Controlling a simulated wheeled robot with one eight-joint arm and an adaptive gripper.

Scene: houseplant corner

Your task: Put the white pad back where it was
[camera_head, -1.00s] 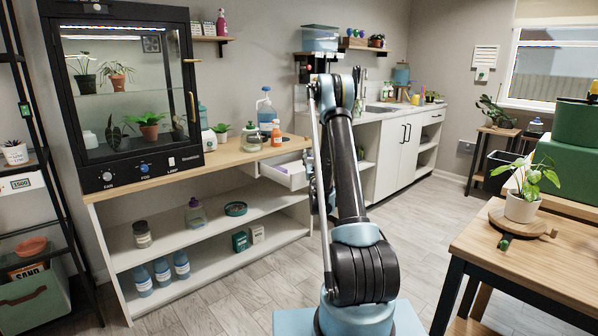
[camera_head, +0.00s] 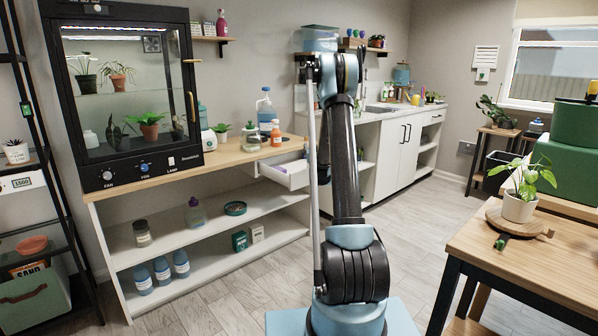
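I cannot make out the white pad in this view. My arm rises in the middle of the picture, and its upper links fold behind the front one. My gripper is not visible; the arm hides that area. A white drawer (camera_head: 284,177) stands open under the wooden counter, to the left of my arm, with small contents I cannot tell apart.
The wooden counter (camera_head: 232,157) holds a glass cabinet (camera_head: 125,85), an orange-capped bottle (camera_head: 276,133) and a blue jug (camera_head: 264,106). A wooden table (camera_head: 530,262) with a potted plant (camera_head: 519,206) is at the right. The floor (camera_head: 415,225) between is clear.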

